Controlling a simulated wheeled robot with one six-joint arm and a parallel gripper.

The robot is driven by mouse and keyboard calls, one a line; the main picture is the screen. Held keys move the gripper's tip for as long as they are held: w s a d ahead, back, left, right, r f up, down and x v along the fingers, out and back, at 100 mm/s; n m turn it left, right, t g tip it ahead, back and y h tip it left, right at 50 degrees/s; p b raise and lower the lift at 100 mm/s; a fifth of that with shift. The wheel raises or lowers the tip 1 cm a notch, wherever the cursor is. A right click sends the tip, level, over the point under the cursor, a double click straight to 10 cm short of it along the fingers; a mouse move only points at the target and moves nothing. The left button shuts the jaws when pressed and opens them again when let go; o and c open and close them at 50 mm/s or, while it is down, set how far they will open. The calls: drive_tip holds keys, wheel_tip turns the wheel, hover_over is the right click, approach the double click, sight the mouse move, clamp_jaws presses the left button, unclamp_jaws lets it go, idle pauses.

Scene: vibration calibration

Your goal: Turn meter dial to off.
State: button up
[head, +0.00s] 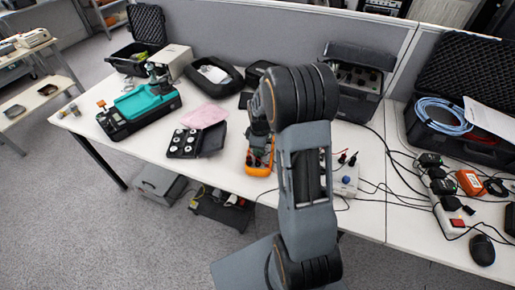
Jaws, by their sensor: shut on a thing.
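The orange meter (261,169) lies on the white table in the middle of the head view, near the front edge. Dark and red plugs sit at its lower part. My gripper (259,140) is over the upper part of the meter, pointing down, and is shut on the meter dial. The dial itself is hidden under the gripper, so its setting cannot be read. My arm covers the area just right of the meter.
A small white box with knobs (345,179) and leads stands right of my arm. An open case of round weights (186,143) and a green-and-black device (145,106) are left. Cables, an orange device (470,182) and a mouse (482,250) crowd the right.

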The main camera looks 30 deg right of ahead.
drive_tip(key=o, duration=0.9)
drive_tip(key=shift+r, duration=0.1)
wheel_tip(320, 180, up, 14)
drive_tip(key=shift+f+p, duration=0.15)
drive_tip(key=shift+p, duration=0.3)
